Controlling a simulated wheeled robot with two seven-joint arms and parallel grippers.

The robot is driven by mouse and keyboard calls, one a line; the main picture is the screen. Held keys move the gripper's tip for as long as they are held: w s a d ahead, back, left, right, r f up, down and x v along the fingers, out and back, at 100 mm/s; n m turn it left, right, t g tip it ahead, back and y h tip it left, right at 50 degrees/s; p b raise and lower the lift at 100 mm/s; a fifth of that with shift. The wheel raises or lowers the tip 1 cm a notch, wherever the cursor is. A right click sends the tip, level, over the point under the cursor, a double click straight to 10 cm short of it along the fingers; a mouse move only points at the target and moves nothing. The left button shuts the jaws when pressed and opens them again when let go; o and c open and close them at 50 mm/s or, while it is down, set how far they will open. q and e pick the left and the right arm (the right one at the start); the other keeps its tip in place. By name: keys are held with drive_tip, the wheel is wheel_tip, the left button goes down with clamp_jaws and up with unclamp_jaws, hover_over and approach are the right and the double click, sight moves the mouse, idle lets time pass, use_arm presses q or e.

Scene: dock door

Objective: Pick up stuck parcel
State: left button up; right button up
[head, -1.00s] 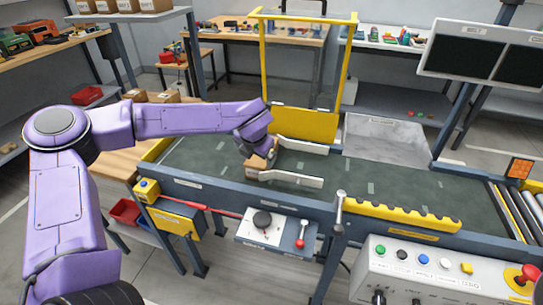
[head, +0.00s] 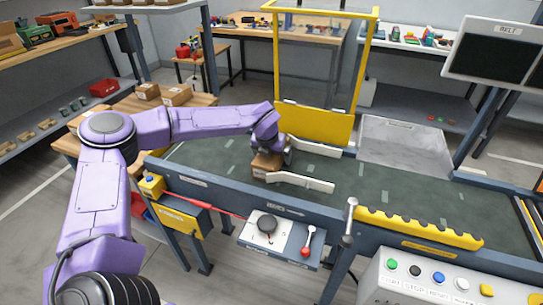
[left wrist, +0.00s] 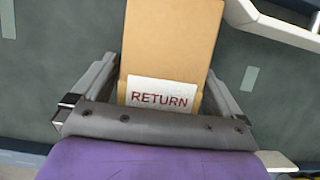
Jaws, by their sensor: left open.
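The parcel is a brown cardboard box (head: 266,165) on the dark green conveyor belt (head: 213,155), at the mouth of two white guide rails (head: 305,182). In the left wrist view the parcel (left wrist: 172,42) carries a white label reading RETURN. My left gripper (head: 277,153) is over the parcel. In the left wrist view its open fingers (left wrist: 158,88) lie on either side of the labelled end; whether they touch it I cannot tell. The gripper hides part of the parcel in the head view. My right gripper is not in view.
A yellow gate frame (head: 318,124) stands behind the belt. A yellow toothed strip (head: 418,228) edges the belt. The belt's right part is clear.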

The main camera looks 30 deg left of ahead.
use_arm(q)
drive_tip(key=c, duration=1.2)
drive_tip(key=shift+r, duration=0.15)
